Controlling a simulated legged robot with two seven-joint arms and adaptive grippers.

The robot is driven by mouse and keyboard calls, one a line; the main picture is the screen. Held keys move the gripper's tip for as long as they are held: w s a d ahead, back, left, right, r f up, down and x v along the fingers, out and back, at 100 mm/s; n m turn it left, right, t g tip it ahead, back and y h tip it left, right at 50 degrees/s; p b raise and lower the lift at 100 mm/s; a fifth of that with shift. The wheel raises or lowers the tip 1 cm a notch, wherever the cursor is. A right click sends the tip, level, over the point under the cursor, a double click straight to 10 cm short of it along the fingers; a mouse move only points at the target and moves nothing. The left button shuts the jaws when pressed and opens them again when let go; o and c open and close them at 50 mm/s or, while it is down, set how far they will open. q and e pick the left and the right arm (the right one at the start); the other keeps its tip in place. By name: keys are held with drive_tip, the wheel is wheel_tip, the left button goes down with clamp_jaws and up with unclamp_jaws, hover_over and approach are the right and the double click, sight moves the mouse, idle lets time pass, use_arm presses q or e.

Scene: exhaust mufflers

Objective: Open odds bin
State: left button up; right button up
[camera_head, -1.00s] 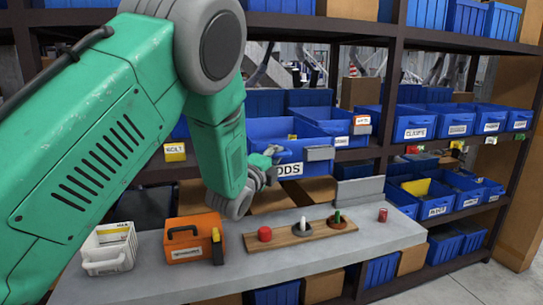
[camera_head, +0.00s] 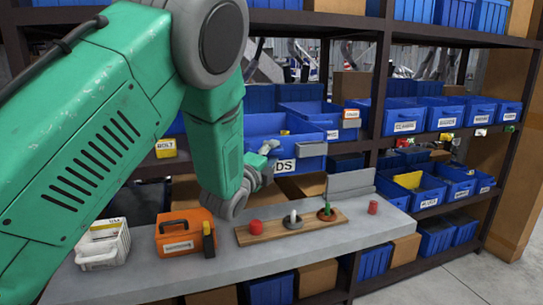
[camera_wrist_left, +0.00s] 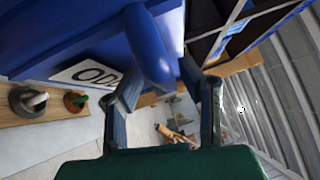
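The odds bin (camera_head: 310,152) is a blue open-topped bin with a white label. It juts out past the shelf front above the grey bench, with small items inside. In the left wrist view its label (camera_wrist_left: 90,74) reads "OD", partly covered. My left gripper (camera_head: 272,148) is at the bin's front and covers part of the label. In the left wrist view the left gripper (camera_wrist_left: 162,68) has one finger on each side of the rounded blue handle (camera_wrist_left: 150,48), close against it. The exact finger contact is partly hidden. My right gripper is not in view.
On the grey bench (camera_head: 390,235) stand a white container (camera_head: 103,245), an orange case (camera_head: 183,236) and a wooden board (camera_head: 270,234) with knobs. A red cylinder (camera_head: 373,207) stands to the right. Other blue bins (camera_head: 425,116) fill the shelves.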

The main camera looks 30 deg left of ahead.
use_arm(q)
drive_tip(key=shift+s+r, duration=0.1)
drive_tip(key=shift+s, duration=0.2)
drive_tip(key=s+f, duration=0.2)
drive_tip(key=s, duration=0.9)
drive_tip(key=shift+d, duration=0.45)
drive_tip(key=shift+a, duration=0.15)
